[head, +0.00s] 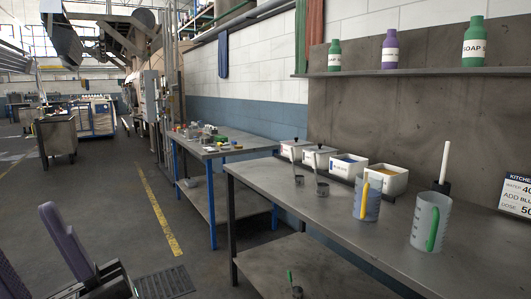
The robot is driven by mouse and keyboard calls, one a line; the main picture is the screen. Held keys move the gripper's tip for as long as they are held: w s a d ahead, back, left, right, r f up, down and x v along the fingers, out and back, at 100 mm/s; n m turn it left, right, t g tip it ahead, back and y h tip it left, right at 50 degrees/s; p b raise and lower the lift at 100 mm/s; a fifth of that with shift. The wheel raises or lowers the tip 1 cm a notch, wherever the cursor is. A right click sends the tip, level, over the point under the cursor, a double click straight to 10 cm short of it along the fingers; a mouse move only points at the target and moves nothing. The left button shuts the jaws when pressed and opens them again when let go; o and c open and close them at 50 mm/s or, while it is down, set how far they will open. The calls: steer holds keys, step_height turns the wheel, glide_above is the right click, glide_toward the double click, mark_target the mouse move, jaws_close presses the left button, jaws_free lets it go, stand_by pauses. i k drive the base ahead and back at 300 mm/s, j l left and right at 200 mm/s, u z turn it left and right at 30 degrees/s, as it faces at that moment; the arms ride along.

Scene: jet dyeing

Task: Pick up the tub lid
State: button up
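My gripper (24,232) is at the lower left, with two purple-padded fingers spread apart and nothing visible between them. It is over the floor, well left of the tables. White tubs stand in a row at the back of the near grey table. I cannot make out a tub lid for certain.
The near table (330,221) holds two measuring jugs (430,222) (367,197), small metal cups and a black-based white stick. A farther table (227,151) carries small coloured items. Soap bottles (390,47) stand on a wall shelf. The floor left of the tables is clear around a grate (164,284).

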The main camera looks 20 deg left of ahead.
mark_target(296, 142)
steer(key=i+j+u, duration=0.1)
steer(key=i+j, duration=0.15)
steer(key=i, duration=0.35)
steer(key=i+j+u, duration=0.1)
steer(key=i+j, duration=0.15)
steer(key=i, duration=0.35)
steer(key=i+j+u, duration=0.1)
steer(key=i, duration=0.5)
steer(key=k+j+z, duration=0.25)
steer(key=k+j, duration=0.45)
steer(key=k+j+z, duration=0.25)
steer(key=k+j, duration=0.35)
steer(key=k, duration=0.15)
